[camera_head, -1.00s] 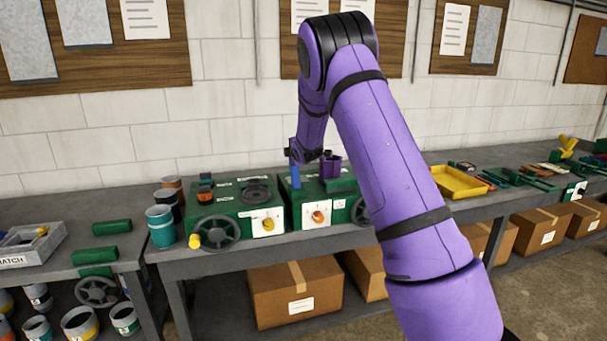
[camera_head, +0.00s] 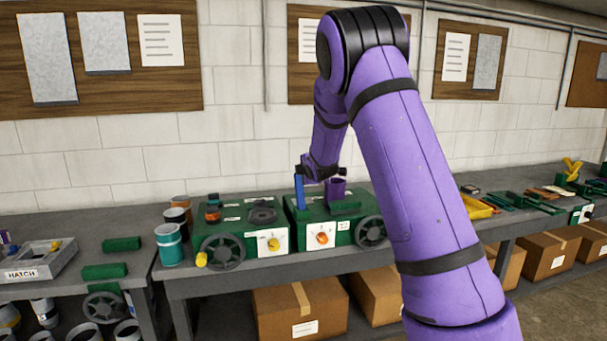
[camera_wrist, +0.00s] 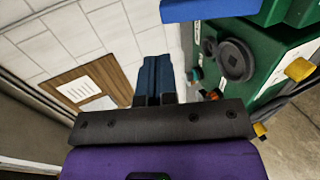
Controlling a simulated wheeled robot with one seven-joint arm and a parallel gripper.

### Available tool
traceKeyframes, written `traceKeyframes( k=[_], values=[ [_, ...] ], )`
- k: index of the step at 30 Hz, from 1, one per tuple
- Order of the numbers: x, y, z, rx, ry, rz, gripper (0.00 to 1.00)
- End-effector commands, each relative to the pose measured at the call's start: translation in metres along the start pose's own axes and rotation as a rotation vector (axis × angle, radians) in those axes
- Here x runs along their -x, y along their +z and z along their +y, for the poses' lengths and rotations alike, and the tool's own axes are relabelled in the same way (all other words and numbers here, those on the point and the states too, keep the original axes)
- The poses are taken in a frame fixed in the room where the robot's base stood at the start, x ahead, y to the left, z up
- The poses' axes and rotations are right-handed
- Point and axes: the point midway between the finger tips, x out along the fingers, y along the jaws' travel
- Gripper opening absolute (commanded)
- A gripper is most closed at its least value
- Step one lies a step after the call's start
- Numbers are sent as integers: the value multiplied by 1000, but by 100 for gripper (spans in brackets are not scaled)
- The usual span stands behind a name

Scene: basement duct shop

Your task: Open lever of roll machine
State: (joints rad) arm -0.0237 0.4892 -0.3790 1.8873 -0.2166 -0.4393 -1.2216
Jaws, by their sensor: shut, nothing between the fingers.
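Two green roll machines stand on the bench. The right machine (camera_head: 311,229) has an orange knob on a white plate and an upright blue lever (camera_head: 299,192) at its back left. The same blue lever shows at the top edge of the wrist view (camera_wrist: 212,8). The left machine (camera_head: 228,232) has a yellow knob. My purple arm reaches down over the right machine. My gripper (camera_wrist: 153,62) has blue fingers, shut and empty, apart from the lever. Its fingertips are hidden in the head view, where its dark bar sits beside the lever's top.
A purple cup-shaped part (camera_head: 338,188) stands on the right machine close to my gripper. Handwheels (camera_head: 371,231) face the bench front. Teal and dark cups (camera_head: 169,246) stand left of the machines. Boxes (camera_head: 299,309) sit under the bench.

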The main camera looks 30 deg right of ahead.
Motion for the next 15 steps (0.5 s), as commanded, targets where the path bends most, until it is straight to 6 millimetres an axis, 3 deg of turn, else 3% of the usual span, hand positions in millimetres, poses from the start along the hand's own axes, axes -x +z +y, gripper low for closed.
traceKeyframes(
  k=[6, 15],
  values=[
    [29, 0, 3, 0, 1, 0, 0],
    [39, 0, 4, 0, 0, 0, 0]
  ],
)
